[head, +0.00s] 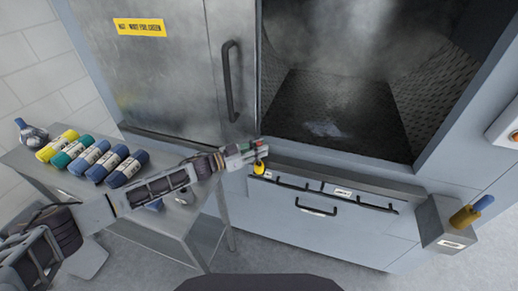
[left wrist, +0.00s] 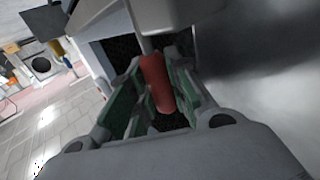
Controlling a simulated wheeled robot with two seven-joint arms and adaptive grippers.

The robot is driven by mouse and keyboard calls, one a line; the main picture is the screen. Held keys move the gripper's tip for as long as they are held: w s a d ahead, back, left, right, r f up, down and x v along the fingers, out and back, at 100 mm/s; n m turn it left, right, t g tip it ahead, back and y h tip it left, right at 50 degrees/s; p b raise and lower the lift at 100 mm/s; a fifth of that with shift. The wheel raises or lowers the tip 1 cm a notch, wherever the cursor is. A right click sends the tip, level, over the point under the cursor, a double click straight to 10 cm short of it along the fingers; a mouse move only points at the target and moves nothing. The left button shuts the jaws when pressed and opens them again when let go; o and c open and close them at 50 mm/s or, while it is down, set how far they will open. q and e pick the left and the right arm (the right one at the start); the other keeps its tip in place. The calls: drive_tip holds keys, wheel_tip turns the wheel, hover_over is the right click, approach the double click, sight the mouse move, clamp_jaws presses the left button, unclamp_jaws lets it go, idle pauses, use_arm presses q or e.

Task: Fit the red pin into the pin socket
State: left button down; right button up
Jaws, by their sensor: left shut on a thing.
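The red pin (left wrist: 158,85) sits between the green-padded fingers of my left gripper (left wrist: 155,100) in the left wrist view. Its far end runs toward a narrow grey piece, and I cannot tell whether that is its shaft or a separate part. In the head view my left gripper (head: 250,152) is shut on the pin at the lower left corner of the washer opening, close to the front ledge. Only a speck of red shows there. I cannot clearly make out the pin socket, or whether the pin touches it. My right gripper is not in view.
A yellow piece (head: 259,168) hangs by the gripper. The door (head: 165,75) stands left of the dark chamber (head: 340,120). A drawer handle (head: 316,210) is below. A box (head: 440,225) with a yellow-and-blue handle is at right.

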use_arm(q)
drive_tip(key=shift+f, duration=0.45)
drive_tip(key=c, duration=1.3)
unclamp_jaws()
drive_tip(key=shift+o, duration=0.2)
drive_tip(key=shift+a, duration=0.2)
drive_tip(key=v, duration=1.1)
drive_tip(key=shift+s+a, duration=0.2)
drive_tip(key=shift+s, duration=0.1)
drive_tip(key=shift+s, duration=0.15)
